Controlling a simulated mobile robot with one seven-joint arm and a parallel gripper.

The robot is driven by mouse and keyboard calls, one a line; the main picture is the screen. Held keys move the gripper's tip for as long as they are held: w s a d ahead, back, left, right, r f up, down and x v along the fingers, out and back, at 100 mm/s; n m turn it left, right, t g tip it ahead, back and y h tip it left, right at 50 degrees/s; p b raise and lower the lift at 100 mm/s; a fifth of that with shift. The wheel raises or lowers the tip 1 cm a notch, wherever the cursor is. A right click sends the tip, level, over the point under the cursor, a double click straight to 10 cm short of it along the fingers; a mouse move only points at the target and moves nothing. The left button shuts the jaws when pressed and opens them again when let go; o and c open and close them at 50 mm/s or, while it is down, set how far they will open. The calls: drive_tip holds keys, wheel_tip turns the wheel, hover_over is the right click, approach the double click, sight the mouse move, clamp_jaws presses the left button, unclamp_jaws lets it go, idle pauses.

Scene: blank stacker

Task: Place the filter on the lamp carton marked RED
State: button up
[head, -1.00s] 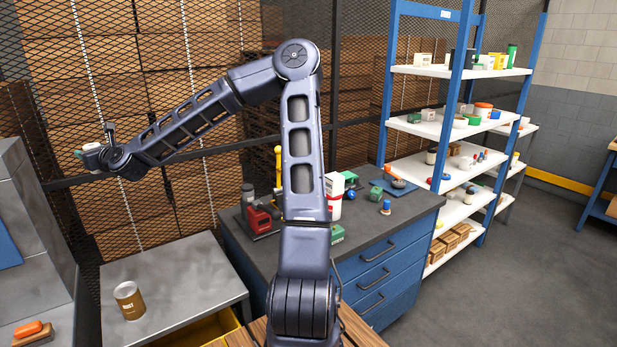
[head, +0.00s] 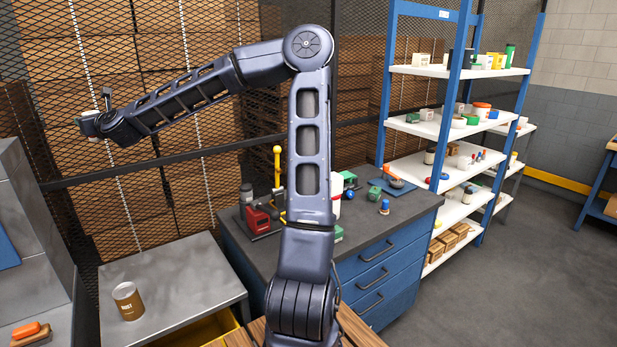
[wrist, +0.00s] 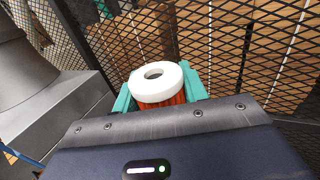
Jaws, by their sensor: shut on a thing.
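The filter (wrist: 157,85) has a white ring top with a round hole and an orange-red pleated body. In the wrist view it sits upright between the teal fingers of my gripper (wrist: 160,92), which is shut on it. In the head view my gripper (head: 86,125) is held high at the far left, in front of the mesh, and the filter there is too small to make out. I cannot make out a lamp carton marked RED. A white and red item (head: 337,189) on the dark bench is partly hidden behind my arm, and its marking is unreadable.
The blue-drawer bench (head: 375,262) carries a red device (head: 257,220) and small parts. A stocked shelf rack (head: 455,125) stands at right. Mesh fencing is behind.

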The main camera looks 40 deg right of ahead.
drive_tip(key=w+d+f+m+t+h, duration=0.1)
drive_tip(key=w+d+f+m+h, duration=0.3)
drive_tip(key=d, duration=0.5)
drive_tip(key=w+d+f+m+t+h, duration=0.1)
drive_tip(key=w+d+f+m+h, duration=0.25)
drive_tip(key=d, duration=0.65)
drive_tip(key=s+d+f+m+g+h, duration=0.15)
drive_tip(key=d+m+g+h, duration=0.25)
drive_tip(key=d+h, duration=1.2)
drive_tip(key=s+d+r+m+g, duration=0.2)
drive_tip(key=s+d+g, duration=0.15)
drive_tip(key=d, duration=0.55)
drive_tip(key=s+d+r+m+g, duration=0.25)
drive_tip(key=s+d, duration=0.25)
drive_tip(key=d, duration=0.4)
drive_tip(key=s+d+r+m+g, duration=0.2)
drive_tip(key=s+d, duration=0.3)
drive_tip(key=d, duration=0.4)
drive_tip(key=s+d+r+m+g+h, duration=0.1)
drive_tip(key=s+d+r+m+g, duration=0.25)
drive_tip(key=s+d, duration=0.4)
drive_tip(key=s+d+r+m+g+h, duration=0.15)
drive_tip(key=s+d+g, duration=0.35)
drive_tip(key=s, duration=0.5)
drive_tip(key=shift+m+y, duration=0.3)
drive_tip(key=shift+m, duration=0.2)
drive_tip(key=f, duration=2.5)
drive_tip(key=shift+d, duration=0.2)
drive_tip(key=shift+f, duration=0.1)
